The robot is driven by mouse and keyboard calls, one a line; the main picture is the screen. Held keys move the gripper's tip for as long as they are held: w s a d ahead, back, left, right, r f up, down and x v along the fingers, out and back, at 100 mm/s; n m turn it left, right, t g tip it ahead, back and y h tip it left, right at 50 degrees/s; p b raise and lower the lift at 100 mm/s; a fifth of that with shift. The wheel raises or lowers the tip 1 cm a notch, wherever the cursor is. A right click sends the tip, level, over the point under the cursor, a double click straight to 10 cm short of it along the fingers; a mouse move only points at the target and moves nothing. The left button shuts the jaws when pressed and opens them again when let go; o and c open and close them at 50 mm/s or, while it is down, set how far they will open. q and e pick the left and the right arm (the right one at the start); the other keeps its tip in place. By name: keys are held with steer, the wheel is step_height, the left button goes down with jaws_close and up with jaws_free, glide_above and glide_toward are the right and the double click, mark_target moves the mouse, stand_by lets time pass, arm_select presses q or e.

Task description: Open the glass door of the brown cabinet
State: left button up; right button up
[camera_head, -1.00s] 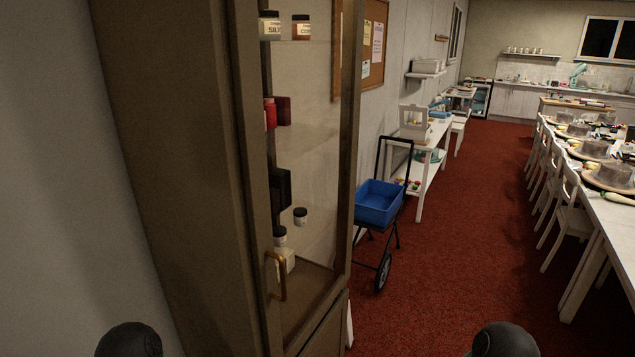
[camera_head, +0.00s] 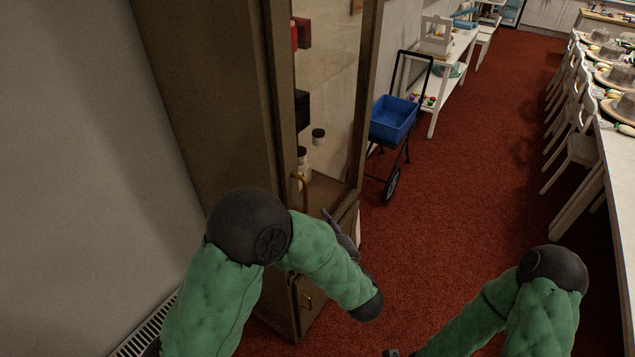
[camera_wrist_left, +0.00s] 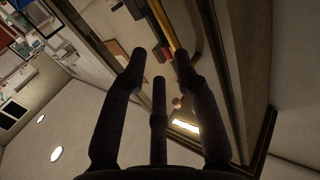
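The brown cabinet (camera_head: 215,90) stands at the left, and its glass door (camera_head: 335,100) looks shut. The door's brass handle (camera_head: 304,190) is partly hidden behind my left arm. In the left wrist view the handle (camera_wrist_left: 163,20) runs close to the fingertips, near the right-hand finger. My left gripper (camera_head: 338,228) is in front of the door's lower part, partly hidden by its own arm. In the left wrist view its fingers (camera_wrist_left: 160,65) are spread, with nothing held. Only a small dark part of my right gripper (camera_head: 392,352) shows at the bottom edge.
Jars stand behind the glass. A lower brass handle (camera_head: 307,300) is on the cabinet's base. A blue cart (camera_head: 393,120) stands right of the cabinet. White chairs (camera_head: 570,140) line a long table (camera_head: 618,190) at right. Red carpet between is clear. A radiator (camera_head: 145,325) is at lower left.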

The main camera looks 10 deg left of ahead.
arm_select(q)
step_height(320, 180, up, 3)
steer(key=s+y, duration=0.1)
glide_above(307, 212)
steer(key=shift+w+n, duration=0.3)
steer(key=shift+w, duration=0.1)
jaws_close()
